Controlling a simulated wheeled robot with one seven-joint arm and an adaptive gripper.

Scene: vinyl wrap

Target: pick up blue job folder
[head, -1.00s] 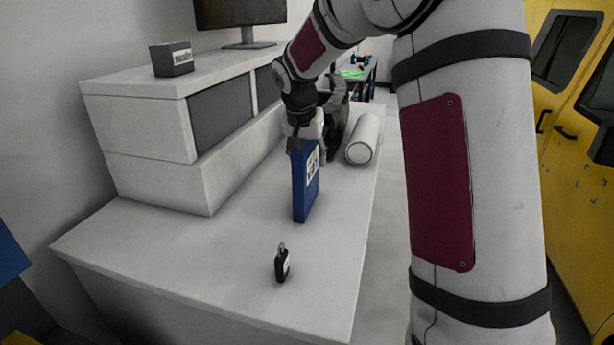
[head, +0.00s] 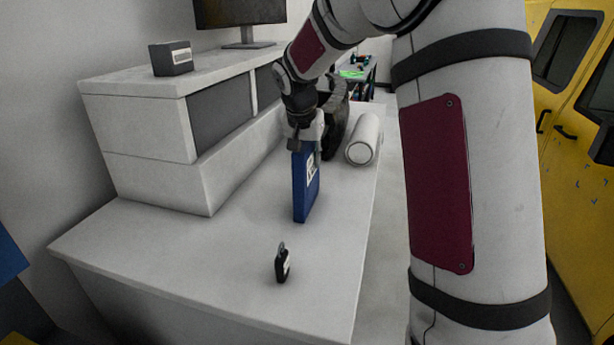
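The blue job folder (head: 303,192) stands upright on the white counter (head: 200,262), with a white label on its right face. My gripper (head: 306,146) points down at the folder's top edge, with its fingers around the upper part. The fingers overlap the folder's top and part of the label. Whether they press on the folder or stand a little apart from it cannot be made out. The folder's base appears to rest on the counter.
A black key fob (head: 282,264) stands on the counter in front of the folder. A white roll (head: 363,140) lies behind it to the right, beside a dark rounded object (head: 338,125). A raised white shelf (head: 140,130) with a small dark box (head: 171,59) and a monitor (head: 240,14) is at left.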

